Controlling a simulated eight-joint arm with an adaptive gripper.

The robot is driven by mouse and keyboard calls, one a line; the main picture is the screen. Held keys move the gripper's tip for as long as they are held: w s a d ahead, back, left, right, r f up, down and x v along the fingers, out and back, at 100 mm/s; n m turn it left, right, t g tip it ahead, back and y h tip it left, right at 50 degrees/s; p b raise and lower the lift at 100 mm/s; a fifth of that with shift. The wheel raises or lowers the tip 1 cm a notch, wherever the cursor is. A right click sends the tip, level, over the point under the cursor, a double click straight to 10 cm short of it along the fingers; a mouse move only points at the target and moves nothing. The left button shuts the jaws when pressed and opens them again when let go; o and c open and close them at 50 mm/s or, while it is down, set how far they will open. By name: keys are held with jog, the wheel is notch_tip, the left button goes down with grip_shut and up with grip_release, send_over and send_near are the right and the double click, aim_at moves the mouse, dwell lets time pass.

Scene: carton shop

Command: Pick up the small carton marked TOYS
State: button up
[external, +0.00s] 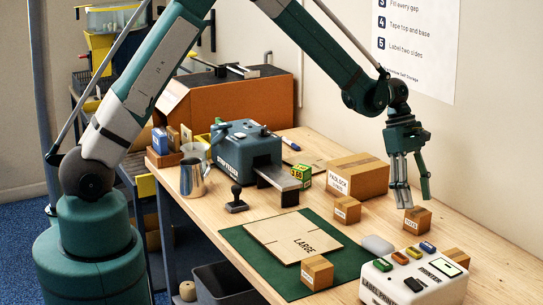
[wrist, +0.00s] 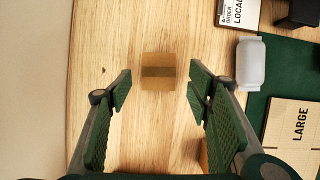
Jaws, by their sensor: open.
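A small brown carton (external: 417,219) stands on the bench near the wall in the external view. It has a small label, too small to read surely, possibly TOYS. My gripper (external: 412,192) is just above it, fingers pointing down, open and empty. In the wrist view the carton (wrist: 158,71) shows its top with a darker tape strip. It lies between the open fingertips (wrist: 159,88), with clear wood on both sides. Another small carton (external: 347,209) stands to the left; a carton edge (wrist: 205,155) shows partly behind the right finger in the wrist view.
A larger carton (external: 358,177) stands behind. A small carton (external: 316,272) sits by the flat LARGE carton (external: 275,232) on the green mat (external: 237,238). A white label printer (external: 440,290) and a grey rounded object (external: 378,245) are in front. Another carton (external: 457,257) is behind the printer.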

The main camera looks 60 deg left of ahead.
aim_at(418, 211)
jog(key=shift+d+f, duration=0.1)
jog(key=shift+f, duration=0.1)
jog(key=shift+x, duration=2.5)
jog(key=shift+w, duration=0.1)
jog(key=shift+c, duration=0.5)
jog(key=c, duration=0.9)
